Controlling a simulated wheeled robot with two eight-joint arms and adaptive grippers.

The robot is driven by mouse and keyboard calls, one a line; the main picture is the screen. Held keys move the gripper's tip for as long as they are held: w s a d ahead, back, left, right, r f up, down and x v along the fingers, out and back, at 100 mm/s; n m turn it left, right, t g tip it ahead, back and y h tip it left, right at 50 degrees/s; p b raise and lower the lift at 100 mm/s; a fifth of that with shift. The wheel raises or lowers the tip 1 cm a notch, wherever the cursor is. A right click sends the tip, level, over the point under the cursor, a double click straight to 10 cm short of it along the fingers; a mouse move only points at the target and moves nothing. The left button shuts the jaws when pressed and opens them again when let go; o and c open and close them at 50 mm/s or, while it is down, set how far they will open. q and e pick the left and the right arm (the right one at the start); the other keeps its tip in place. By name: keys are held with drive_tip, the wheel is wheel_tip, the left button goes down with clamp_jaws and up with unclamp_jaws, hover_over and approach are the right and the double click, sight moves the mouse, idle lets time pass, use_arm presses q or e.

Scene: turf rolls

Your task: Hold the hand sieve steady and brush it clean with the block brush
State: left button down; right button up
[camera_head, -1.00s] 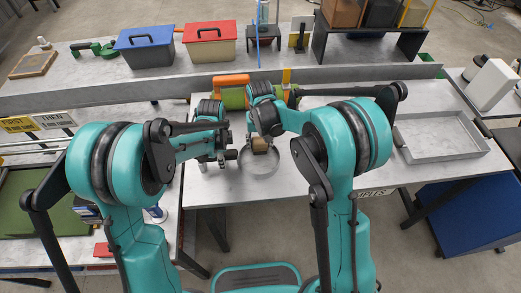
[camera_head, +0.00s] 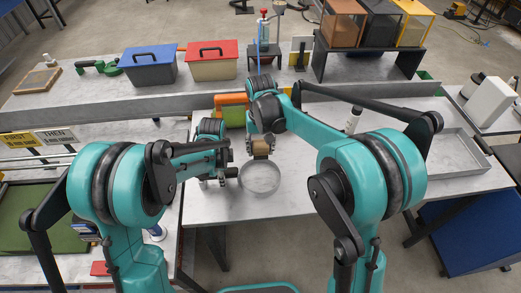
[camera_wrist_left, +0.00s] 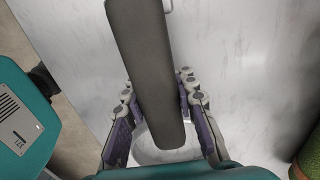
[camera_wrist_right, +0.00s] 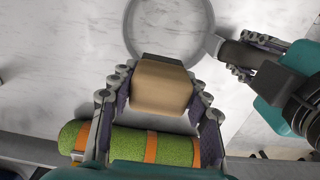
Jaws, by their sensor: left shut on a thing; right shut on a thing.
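The round hand sieve (camera_head: 260,180) is held level over the pale table, mesh facing up. Its dark handle (camera_wrist_left: 143,60) lies between the fingers of my left gripper (camera_head: 232,172), shut on it from the left. My right gripper (camera_head: 262,146) is shut on the tan block brush (camera_wrist_right: 160,88), at the sieve's far side. In the right wrist view the brush overlaps the edge of the sieve ring (camera_wrist_right: 128,32). Its bristles are hidden, so I cannot tell whether they touch the mesh.
A green turf roll with orange bands (camera_wrist_right: 130,146) lies behind the brush. A metal tray (camera_head: 455,155) stands at the right. Blue (camera_head: 150,68) and red (camera_head: 213,63) lidded bins stand on the back bench.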

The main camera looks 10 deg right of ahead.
idle(0.3)
use_arm(q)
drive_tip(key=c, duration=1.1)
unclamp_jaws()
drive_tip(key=shift+c, duration=0.2)
wheel_tip(320, 180, up, 12)
use_arm(e)
drive_tip(key=shift+f, duration=0.1)
